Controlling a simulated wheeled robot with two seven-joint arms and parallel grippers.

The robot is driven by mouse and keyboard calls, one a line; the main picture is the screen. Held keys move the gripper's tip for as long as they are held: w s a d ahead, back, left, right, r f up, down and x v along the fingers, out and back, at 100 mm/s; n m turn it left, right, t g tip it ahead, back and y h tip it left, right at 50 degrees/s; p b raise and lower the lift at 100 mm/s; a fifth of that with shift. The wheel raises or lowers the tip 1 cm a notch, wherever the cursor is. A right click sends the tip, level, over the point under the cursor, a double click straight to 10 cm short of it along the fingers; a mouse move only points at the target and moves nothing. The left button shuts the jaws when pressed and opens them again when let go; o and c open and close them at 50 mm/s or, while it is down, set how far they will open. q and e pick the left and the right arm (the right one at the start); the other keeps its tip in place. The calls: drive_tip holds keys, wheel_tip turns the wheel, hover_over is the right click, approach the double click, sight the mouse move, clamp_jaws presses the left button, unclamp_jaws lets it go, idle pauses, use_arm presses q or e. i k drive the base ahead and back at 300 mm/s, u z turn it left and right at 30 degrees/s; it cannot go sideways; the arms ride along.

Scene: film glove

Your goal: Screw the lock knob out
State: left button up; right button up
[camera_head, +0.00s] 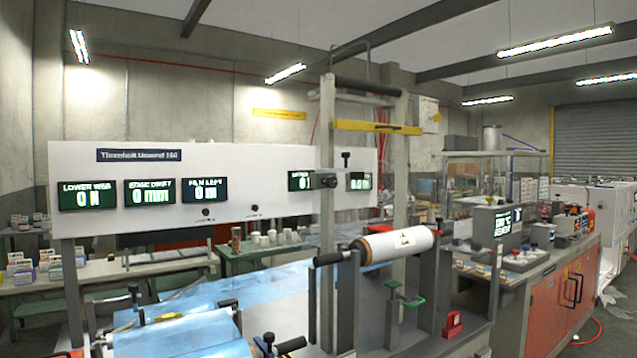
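Neither of my grippers shows in the head view. I cannot tell for sure which part is the lock knob. A dark round knob (329,181) sits at the end of a short horizontal bar by the tall frame post (327,230). A small black-topped pin (346,158) stands upright just above that bar. Two small dark knobs, a left one (206,211) and a right one (251,208), are on the lower part of the white display panel (130,225). Nothing touches any of these knobs.
A white film roll (400,243) lies across the machine, with a black handle (328,259) near its left end. Blue film (265,285) spreads over the bed. A green clamp handle (413,301) and red block (453,324) stand right. An orange-fronted bench (550,310) is at far right.

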sight(330, 182)
drive_tip(key=u, duration=0.6)
drive_tip(key=i, duration=0.65)
drive_tip(key=u, duration=0.25)
